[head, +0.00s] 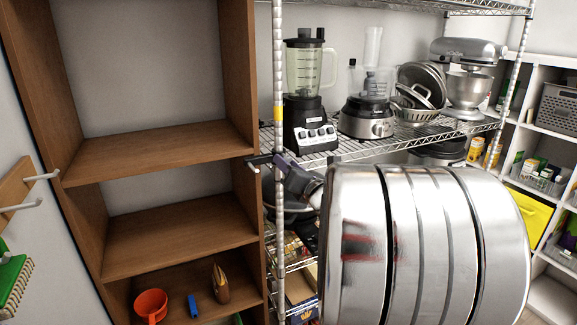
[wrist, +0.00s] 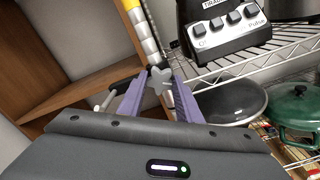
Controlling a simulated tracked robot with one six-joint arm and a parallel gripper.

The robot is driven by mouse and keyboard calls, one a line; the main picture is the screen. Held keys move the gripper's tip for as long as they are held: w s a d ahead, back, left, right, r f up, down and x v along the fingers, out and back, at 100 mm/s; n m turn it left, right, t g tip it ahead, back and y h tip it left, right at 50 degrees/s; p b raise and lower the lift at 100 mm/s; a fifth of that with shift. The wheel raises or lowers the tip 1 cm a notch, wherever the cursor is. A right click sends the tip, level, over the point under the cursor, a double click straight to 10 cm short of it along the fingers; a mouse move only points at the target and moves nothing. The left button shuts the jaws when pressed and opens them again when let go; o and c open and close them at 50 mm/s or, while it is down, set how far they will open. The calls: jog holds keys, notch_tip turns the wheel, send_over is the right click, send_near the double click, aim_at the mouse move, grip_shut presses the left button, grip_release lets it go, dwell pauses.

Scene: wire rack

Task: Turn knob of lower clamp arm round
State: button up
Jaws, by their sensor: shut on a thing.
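The grey star-shaped knob (wrist: 159,80) of the clamp sits between the two purple fingers of my gripper (wrist: 157,88) in the wrist view. My gripper is shut on it, with the fingertips on either side. The clamp's dark arm (head: 262,160) sticks out to the left of the wire rack's front post (head: 279,75) in the head view. My gripper (head: 283,165) is just right of that post there, and the knob is hidden. A dark piece of the clamp (wrist: 103,101) shows left of the fingers in the wrist view. Only one clamp arm is clearly visible.
A brown wooden shelf unit (head: 160,140) stands close on the left. A blender (head: 305,90), a food processor (head: 368,105) and a stand mixer (head: 468,75) are on the rack's upper shelf. A dark pan (wrist: 230,102) and green pot (wrist: 298,115) lie below, right of my gripper.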

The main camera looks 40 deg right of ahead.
jog(key=shift+f, duration=0.4)
jog(key=o, duration=1)
jog(key=shift+r, duration=0.25)
jog(key=shift+o, duration=0.2)
jog(key=shift+s, duration=0.1)
jog(key=v, duration=1.3)
jog(key=shift+s+a, duration=0.15)
jog(key=shift+s, duration=0.15)
